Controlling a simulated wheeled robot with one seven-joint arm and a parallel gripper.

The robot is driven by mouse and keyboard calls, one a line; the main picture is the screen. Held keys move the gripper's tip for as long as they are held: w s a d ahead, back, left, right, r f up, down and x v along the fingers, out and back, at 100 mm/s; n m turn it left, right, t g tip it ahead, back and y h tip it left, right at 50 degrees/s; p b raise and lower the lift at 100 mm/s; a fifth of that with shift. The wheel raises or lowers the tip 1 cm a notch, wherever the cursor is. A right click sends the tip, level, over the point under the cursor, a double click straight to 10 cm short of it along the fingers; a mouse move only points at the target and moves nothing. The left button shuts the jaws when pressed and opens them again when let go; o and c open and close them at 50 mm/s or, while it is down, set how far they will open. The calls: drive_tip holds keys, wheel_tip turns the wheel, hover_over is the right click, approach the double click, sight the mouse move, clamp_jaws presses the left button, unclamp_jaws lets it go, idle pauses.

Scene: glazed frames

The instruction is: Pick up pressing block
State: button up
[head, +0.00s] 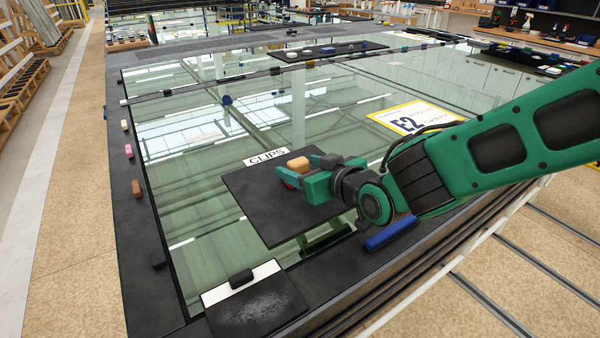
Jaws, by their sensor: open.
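A tan-orange block (298,163) shows at the far side of my gripper's fingers, above the black mat labelled CLIPS (252,202). My green gripper (306,178) is open over the mat's right part, with its fingers pointing left. A small red thing (290,184) shows by the fingertips, mostly hidden. I cannot tell whether the tan block touches the fingers. A black block (241,280) lies on a white and black board at the front. No block is marked as the pressing block, so I cannot tell which one it is.
A blue bar (391,232) lies on the table's front edge below my arm. A yellow-bordered E2 sign (415,117) lies on the glass (190,205). Small blocks, one brown (136,188), line the left border. A black strip (328,51) with small items lies farther back.

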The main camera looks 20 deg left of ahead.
sight(291, 162)
drive_tip(key=shift+x, duration=2.9)
drive_tip(key=c, duration=0.9)
drive_tip(key=shift+c, duration=0.2)
